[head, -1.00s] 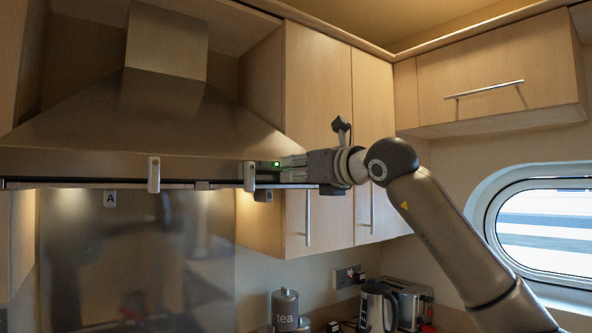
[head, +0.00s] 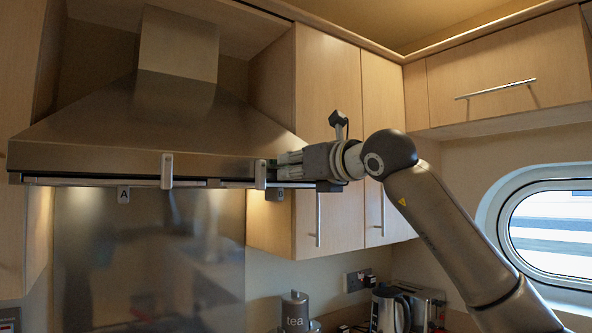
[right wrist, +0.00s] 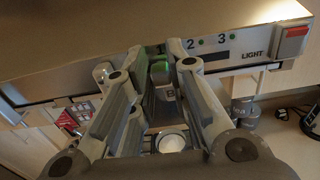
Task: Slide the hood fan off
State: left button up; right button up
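The steel range hood (head: 130,135) fills the upper left of the head view. Two upright grey slider knobs stand on its front edge: a left one (head: 167,170) and a right one (head: 261,174). My right gripper (head: 284,166) is at the front edge, just right of the right knob. In the right wrist view its fingers (right wrist: 160,72) are apart, with a grey knob (right wrist: 161,71) showing between them; contact cannot be told. A paler knob (right wrist: 103,72) shows beside the left finger. My left gripper is out of view.
The hood panel (right wrist: 240,55) has marks 1, 2, 3, with 1 lit green, and a red switch (right wrist: 291,42) by LIGHT. Tags A (head: 124,194) and B hang below the edge. Wall cupboards (head: 330,90) stand behind my arm; a kettle (head: 389,309) is below.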

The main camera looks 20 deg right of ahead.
jog(key=o, duration=0.4)
jog(key=shift+c, duration=0.2)
jog(key=shift+s, duration=0.1)
jog(key=v, duration=1.2)
